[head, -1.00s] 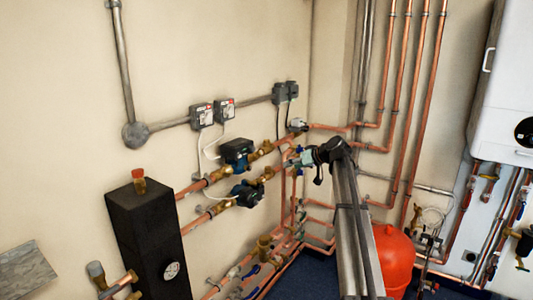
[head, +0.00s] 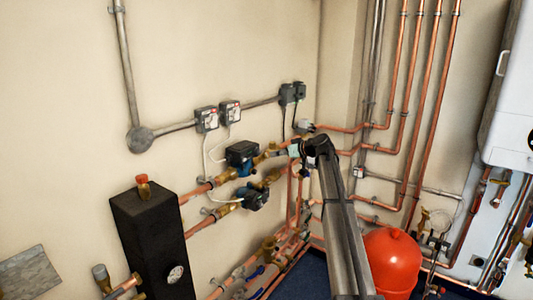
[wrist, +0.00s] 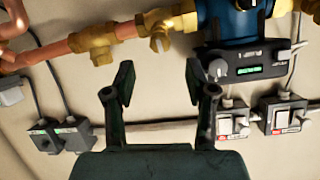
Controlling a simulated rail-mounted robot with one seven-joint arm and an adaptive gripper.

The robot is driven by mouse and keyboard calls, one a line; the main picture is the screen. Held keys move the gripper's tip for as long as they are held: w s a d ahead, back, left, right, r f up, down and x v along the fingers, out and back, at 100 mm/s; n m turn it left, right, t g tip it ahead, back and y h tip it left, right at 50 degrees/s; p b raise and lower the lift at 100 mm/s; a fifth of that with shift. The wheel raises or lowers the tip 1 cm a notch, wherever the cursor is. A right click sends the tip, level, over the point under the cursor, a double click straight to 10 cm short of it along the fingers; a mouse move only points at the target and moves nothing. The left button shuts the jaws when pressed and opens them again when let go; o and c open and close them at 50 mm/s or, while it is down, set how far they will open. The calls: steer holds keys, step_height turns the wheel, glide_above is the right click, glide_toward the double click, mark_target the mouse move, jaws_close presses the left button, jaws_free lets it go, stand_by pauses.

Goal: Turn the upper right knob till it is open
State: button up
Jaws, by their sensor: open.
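In the wrist view, my gripper (wrist: 158,78) is open, with its two dark fingers apart and nothing between them. A brass valve (wrist: 160,28) with a small round brass knob (wrist: 160,42) sits on the copper pipe just beyond the gap between the fingertips, apart from them. In the head view, the upper pump (head: 241,153) has brass fittings (head: 270,151) on its right side, and the end of my arm is right of these. My gripper is mostly hidden there behind my wrist. I cannot tell how far the knob is turned.
The pump's black control box (wrist: 248,62) is close to the right finger in the wrist view. Wall switches (wrist: 285,112) and a grey conduit (wrist: 165,128) lie along the wall. The lower pump (head: 252,196) and a red tank (head: 390,262) are below in the head view.

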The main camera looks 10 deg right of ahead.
mark_target(267, 155)
steer(key=p+x, duration=0.2)
steer(key=x, duration=0.5)
steer(key=shift+w+a+f, duration=0.15)
steer(key=shift+w+a, duration=0.1)
steer(key=shift+a, duration=0.05)
jaws_close()
